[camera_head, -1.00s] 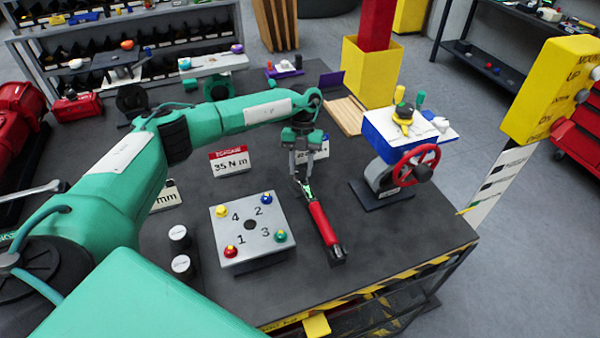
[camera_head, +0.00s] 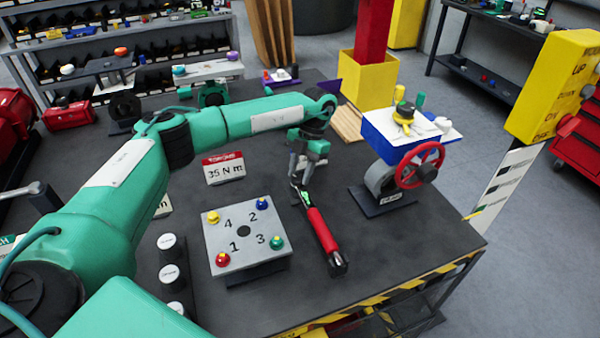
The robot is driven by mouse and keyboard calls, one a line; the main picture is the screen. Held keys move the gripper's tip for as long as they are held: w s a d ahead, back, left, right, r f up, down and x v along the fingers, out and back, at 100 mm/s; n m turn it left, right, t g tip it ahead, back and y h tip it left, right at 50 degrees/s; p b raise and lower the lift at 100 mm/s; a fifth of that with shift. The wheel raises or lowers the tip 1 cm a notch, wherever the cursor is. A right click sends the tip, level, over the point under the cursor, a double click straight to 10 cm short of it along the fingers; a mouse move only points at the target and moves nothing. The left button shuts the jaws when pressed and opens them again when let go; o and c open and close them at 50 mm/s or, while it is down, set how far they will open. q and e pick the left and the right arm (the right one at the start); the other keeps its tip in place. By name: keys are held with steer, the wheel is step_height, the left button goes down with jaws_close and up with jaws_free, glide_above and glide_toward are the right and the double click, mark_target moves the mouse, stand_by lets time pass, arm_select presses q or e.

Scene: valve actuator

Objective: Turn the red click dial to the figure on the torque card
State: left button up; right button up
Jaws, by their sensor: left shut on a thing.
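The torque card (camera_head: 223,167) stands on the bench with a red top band and reads 35 N m. A torque wrench with a red handle (camera_head: 321,229) and black end (camera_head: 338,265) lies on the bench, right of the numbered plate. A small green and light patch shows near its far end. My left gripper (camera_head: 298,184) reaches down from above and is shut on the far end of the torque wrench. Its fingers partly hide that end. No separate red dial or its setting can be made out. My right gripper is out of view.
A grey plate (camera_head: 243,253) with coloured knobs numbered 1 to 4 stands left of the wrench. A red handwheel valve (camera_head: 420,165) stands to the right. Several white-topped black cylinders (camera_head: 169,274) stand at front left. The striped bench edge (camera_head: 390,296) is in front.

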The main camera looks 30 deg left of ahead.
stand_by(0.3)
arm_select(q)
steer(key=o, duration=1)
steer(key=shift+r, duration=0.1)
steer(key=shift+w+r, duration=0.2)
steer(key=shift+r, duration=0.05)
steer(key=b+v, duration=0.2)
steer(key=v, duration=1.1)
steer(key=shift+b, duration=0.3)
